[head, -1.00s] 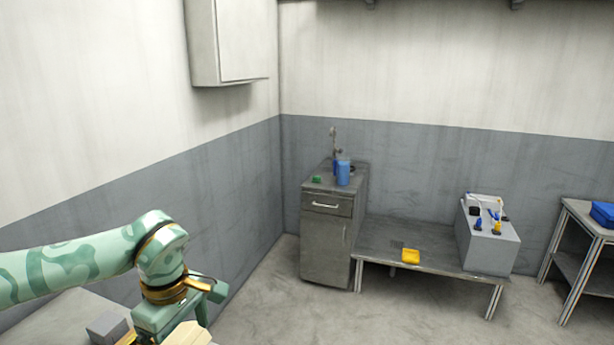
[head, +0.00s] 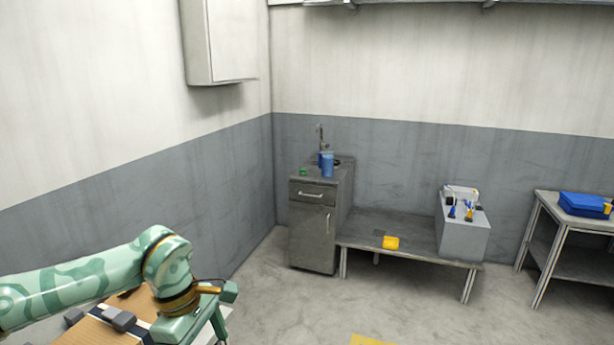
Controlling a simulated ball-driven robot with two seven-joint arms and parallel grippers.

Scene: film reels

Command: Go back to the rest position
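My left arm comes in from the left, and my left gripper (head: 205,318) is at the lower left, over or beside a light table. Its fingers point down toward the picture's bottom edge and are largely hidden or cut off, so I cannot tell their opening. My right gripper is not in view.
Across the floor stand a grey cabinet (head: 313,233) with a blue cup (head: 327,165), a low bench (head: 375,230) with a yellow item (head: 391,242) and grey box (head: 463,238), and a side table (head: 570,223). The floor between is clear.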

